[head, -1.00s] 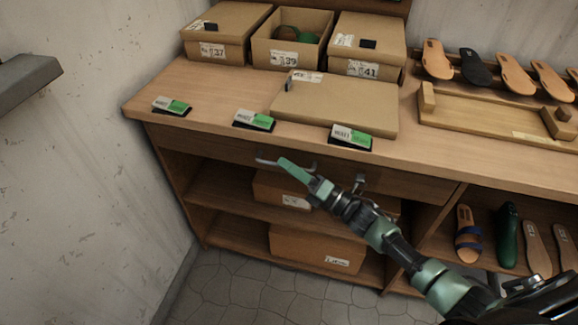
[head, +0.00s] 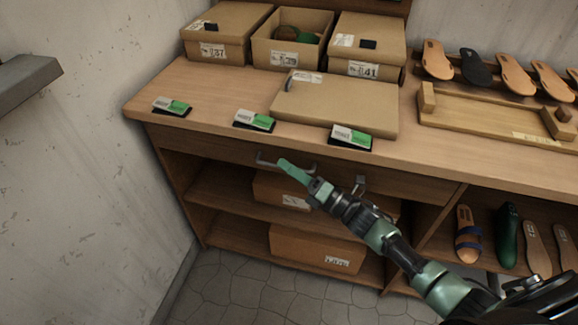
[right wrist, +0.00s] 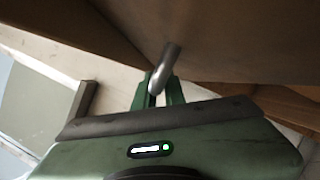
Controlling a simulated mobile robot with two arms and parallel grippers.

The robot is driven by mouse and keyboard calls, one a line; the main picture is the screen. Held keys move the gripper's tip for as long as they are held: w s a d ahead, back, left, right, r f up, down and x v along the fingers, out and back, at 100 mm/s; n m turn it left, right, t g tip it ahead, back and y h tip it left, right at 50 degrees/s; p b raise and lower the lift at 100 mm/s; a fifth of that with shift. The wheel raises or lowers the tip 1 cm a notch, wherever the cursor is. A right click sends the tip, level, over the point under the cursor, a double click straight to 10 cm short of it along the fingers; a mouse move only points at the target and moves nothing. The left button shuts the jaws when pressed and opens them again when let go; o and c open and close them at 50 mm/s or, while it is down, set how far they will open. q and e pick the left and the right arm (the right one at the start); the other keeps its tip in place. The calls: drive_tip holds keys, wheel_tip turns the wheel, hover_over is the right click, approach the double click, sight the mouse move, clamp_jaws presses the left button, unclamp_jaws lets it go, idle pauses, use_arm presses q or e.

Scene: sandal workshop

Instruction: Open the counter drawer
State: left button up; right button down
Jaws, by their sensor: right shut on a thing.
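The counter drawer (head: 420,184) is a wide brown wooden front under the counter top, flush with the counter as far as I can see. Its grey metal bar handle (head: 266,162) is near the left part of the front. My right gripper (head: 284,164) reaches in from the lower right and is shut on the handle, covering part of it. In the right wrist view, the handle (right wrist: 168,62) runs down between the green fingertips (right wrist: 158,92). My left gripper is not in view.
The counter top (head: 215,90) carries a flat cardboard lid (head: 335,105), several labelled boxes and small green-and-white tags. Open shelves below hold cardboard boxes (head: 315,248). A wall stands close on the left. Grey floor (head: 260,295) in front is clear.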

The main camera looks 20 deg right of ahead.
drive_tip(key=s+a+p, duration=0.1)
drive_tip(key=s+a, duration=0.5)
drive_tip(key=s, duration=0.3)
drive_tip(key=s+a+p, duration=0.2)
drive_tip(key=s+a, duration=0.5)
drive_tip(key=s, duration=0.3)
drive_tip(key=shift+s, duration=0.3)
drive_tip(key=shift+a+f, duration=0.1)
drive_tip(key=c, duration=1.8)
unclamp_jaws()
drive_tip(key=shift+o, duration=0.2)
drive_tip(key=b+v, duration=0.1)
drive_tip(key=v, duration=0.7)
drive_tip(key=shift+w, duration=0.1)
